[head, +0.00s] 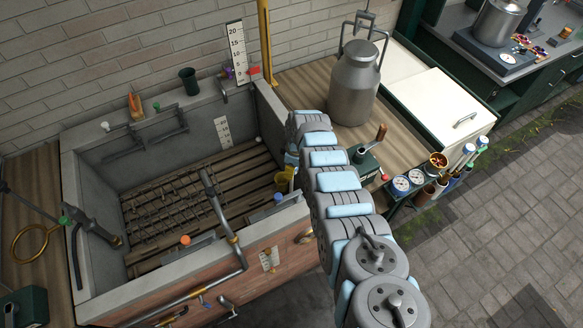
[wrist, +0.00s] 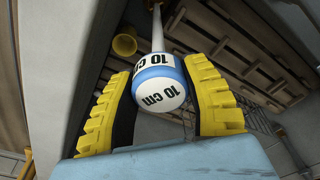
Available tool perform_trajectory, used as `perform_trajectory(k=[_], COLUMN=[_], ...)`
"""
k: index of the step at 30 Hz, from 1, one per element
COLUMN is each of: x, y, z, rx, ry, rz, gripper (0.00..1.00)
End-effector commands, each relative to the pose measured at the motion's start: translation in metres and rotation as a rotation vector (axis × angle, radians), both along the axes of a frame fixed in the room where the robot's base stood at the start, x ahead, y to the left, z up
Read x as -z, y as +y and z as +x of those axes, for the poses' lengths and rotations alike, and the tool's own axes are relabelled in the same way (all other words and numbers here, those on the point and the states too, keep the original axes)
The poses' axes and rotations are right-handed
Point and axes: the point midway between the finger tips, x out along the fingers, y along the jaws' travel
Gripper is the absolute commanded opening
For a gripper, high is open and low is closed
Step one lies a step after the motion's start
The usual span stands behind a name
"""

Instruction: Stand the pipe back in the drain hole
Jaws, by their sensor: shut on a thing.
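In the wrist view my gripper (wrist: 159,72) has its two yellow ribbed fingers closed on the rounded white and blue head of the pipe (wrist: 157,35), which is marked "10 cm". The pipe's thin grey shaft runs from the head toward the top of the picture, and its far end is out of frame. In the head view my arm reaches over the right end of the stone basin (head: 92,283), and it hides my gripper and the pipe. I cannot make out the drain hole in either view.
Slatted wooden boards and a dark rack (head: 165,200) lie in the basin. A yellow cup (head: 284,180) is by its right end and also shows in the wrist view (wrist: 125,44). A grey spout (head: 215,200) rises at the front rim. A metal churn (head: 354,85) stands on the right counter.

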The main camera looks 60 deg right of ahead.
Motion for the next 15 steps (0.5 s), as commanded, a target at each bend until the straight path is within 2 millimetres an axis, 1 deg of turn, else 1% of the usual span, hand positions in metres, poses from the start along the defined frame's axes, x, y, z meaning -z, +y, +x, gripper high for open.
perform_trajectory(k=[7,8,9,10,11,15], x=[0.0024,0.0021,0.0018,0.0019,0.0019,0.0020], y=[-0.0004,-0.0004,-0.0005,-0.0003,-0.0003,-0.0002], z=[0.0003,0.0002,0.0002,0.0002,0.0001,0.0000], rx=[0.000,0.000,0.000,0.000,0.000,0.000], ry=[0.000,0.000,0.000,0.000,0.000,0.000], rz=[-0.001,-0.001,-0.001,-0.001,-0.001,0.000], gripper=[0.07,0.53,0.65,0.73,0.75,0.75])
